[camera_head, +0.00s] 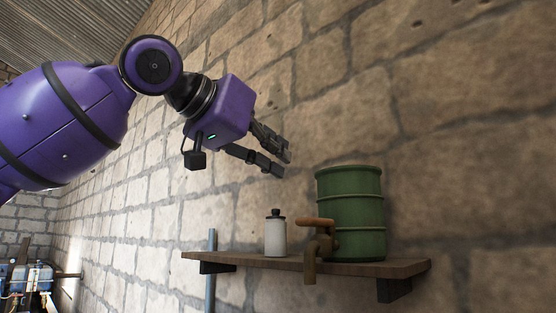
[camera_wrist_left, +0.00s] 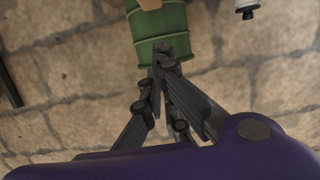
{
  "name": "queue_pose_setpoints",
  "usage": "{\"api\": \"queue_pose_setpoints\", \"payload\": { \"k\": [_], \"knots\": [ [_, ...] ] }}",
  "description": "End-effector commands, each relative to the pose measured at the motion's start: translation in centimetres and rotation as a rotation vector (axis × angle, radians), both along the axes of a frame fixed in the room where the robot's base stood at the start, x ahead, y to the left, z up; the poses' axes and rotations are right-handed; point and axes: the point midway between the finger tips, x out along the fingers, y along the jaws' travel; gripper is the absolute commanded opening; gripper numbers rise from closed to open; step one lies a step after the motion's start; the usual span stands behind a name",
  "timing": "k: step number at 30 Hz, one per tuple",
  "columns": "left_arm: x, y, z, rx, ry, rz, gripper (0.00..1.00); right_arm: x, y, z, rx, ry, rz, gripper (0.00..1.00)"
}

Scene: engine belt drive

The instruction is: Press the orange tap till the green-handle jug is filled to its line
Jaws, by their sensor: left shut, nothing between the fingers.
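The orange-brown tap (camera_head: 318,240) sticks out at the lower left front of a green ribbed drum (camera_head: 352,212), its handle on top and its spout hanging past the shelf edge. The drum also shows at the top of the left wrist view (camera_wrist_left: 160,25). My left gripper (camera_head: 283,164) is shut and empty, in the air above and left of the drum and tap, apart from both. Its fingers also show in the left wrist view (camera_wrist_left: 159,68), overlapping the drum's image. I see no green-handle jug in either view. My right gripper is not in view.
A wooden shelf (camera_head: 230,260) on dark brackets holds the drum and a white bottle with a dark cap (camera_head: 275,235), left of the tap. A stone wall stands behind. A blue-grey pipe (camera_head: 211,270) runs upright below the shelf's left end. Equipment (camera_head: 28,280) stands at the far lower left.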

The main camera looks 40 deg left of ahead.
Motion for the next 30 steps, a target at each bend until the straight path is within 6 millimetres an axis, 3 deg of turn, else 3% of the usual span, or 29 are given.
{"api": "queue_pose_setpoints", "payload": {
  "k": [3,10,19,30],
  "knots": [
    [2.9,-0.1,-1.1,0.003,0.011,0.004,0.0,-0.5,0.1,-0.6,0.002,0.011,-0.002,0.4],
    [7.5,-0.5,-2.2,0.003,0.009,0.004,0.0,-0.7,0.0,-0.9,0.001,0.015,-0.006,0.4],
    [6.7,-0.5,-5.2,0.0,-0.003,-0.001,0.0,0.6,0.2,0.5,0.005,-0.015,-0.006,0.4],
    [6.9,-0.5,-5.8,0.0,0.001,0.0,0.0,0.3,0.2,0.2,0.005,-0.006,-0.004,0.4]
  ]
}}
